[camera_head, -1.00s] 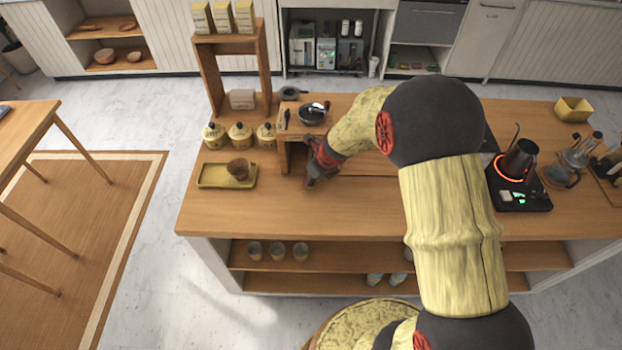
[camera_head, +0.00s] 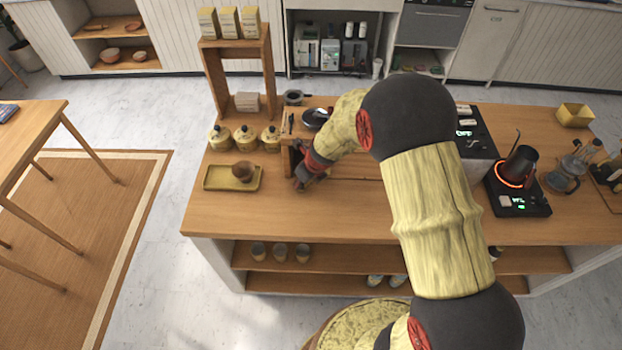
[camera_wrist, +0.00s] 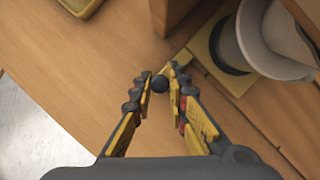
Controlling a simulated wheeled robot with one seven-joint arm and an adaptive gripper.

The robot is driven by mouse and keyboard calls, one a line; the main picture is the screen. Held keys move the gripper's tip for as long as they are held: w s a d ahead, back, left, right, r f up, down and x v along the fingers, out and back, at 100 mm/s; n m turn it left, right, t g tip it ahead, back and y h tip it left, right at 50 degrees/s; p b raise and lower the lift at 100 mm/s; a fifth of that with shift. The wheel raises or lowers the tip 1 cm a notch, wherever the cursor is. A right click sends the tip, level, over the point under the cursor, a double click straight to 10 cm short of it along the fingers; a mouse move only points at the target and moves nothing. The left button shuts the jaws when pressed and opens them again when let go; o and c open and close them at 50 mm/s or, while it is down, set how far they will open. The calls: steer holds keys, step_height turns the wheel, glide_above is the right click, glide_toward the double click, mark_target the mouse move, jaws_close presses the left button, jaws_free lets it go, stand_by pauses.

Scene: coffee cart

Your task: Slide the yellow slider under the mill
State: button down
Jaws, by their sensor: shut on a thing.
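My gripper (camera_head: 302,182) is at the front left of the mill's wooden stand (camera_head: 288,155). The yellow slider (camera_wrist: 203,46) shows just beyond the fingertips, partly hidden by a pale cup-like vessel (camera_wrist: 255,30) with a dark base. A wooden post (camera_wrist: 172,14) of the stand is close to the slider. The mill's dark top (camera_head: 315,117) shows above the stand in the head view. My arm hides much of the stand, and the slider cannot be made out there.
A yellow tray (camera_head: 213,183) with a brown rounded vessel (camera_head: 243,171) is to the left. Several yellow jars (camera_head: 245,138) stand behind it. A heater with a dark pot (camera_head: 518,165) is at the right. The counter's front strip (camera_head: 270,215) is clear.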

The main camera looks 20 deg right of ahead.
steer(key=shift+w+a+r, duration=0.15)
steer(key=shift+a, duration=0.15)
steer(key=c, duration=2)
jaws_free()
steer(key=shift+a, duration=0.1)
steer(key=shift+o, duration=1.3)
steer(key=v, duration=1.1)
steer(key=shift+r, duration=0.3)
